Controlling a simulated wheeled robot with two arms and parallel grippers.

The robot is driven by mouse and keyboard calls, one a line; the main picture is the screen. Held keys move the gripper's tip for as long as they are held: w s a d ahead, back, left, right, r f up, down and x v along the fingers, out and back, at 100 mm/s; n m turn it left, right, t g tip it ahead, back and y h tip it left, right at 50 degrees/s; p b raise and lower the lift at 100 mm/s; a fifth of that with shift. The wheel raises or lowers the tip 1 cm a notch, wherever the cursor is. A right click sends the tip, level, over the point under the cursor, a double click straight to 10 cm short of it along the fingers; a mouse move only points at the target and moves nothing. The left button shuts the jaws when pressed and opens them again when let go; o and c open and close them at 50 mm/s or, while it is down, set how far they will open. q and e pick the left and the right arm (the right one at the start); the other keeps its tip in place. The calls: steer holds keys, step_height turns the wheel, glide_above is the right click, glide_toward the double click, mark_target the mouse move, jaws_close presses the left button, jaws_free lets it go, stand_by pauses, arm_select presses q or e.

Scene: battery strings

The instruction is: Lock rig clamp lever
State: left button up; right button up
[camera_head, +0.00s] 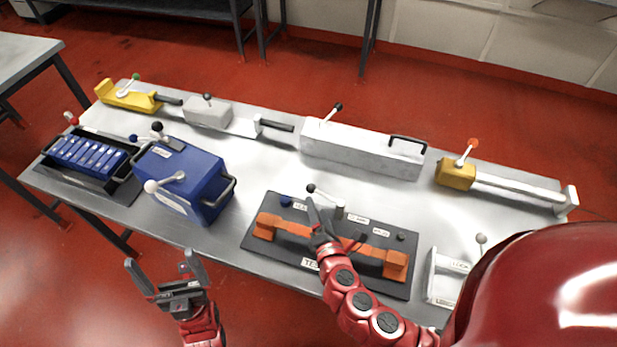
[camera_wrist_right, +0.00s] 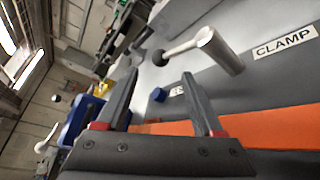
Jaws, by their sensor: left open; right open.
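The test rig is a dark board (camera_head: 255,240) with an orange bar (camera_head: 291,227) on the steel table. Its clamp lever (camera_head: 325,197) is a grey rod with a dark ball end, joined to an upright grey post (camera_head: 340,208). In the right wrist view the lever (camera_wrist_right: 183,49) lies beyond my fingertips, beside a "CLAMP" label (camera_wrist_right: 285,43). My right gripper (camera_head: 320,208) is open and empty over the rig, close to the lever's ball; contact cannot be told. It also shows in the right wrist view (camera_wrist_right: 158,77). My left gripper (camera_head: 160,264) is open and empty off the table's front edge.
A blue box (camera_head: 190,180) with levers and a black tray (camera_head: 125,180) of blue cells stand left of the rig. A long white box (camera_head: 355,150) and a yellow block (camera_head: 455,174) stand behind. A white bracket (camera_head: 436,275) is at right. Bare table lies behind the rig.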

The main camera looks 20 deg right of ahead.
mark_target(311, 189)
steer(key=p+x, duration=0.2)
steer(key=x, duration=0.8)
steer(key=shift+w, duration=0.35)
steer(key=shift+w+d+f, duration=0.1)
steer(key=shift+w+f, duration=0.2)
steer(key=shift+w, duration=0.35)
jaws_close()
stand_by(0.4)
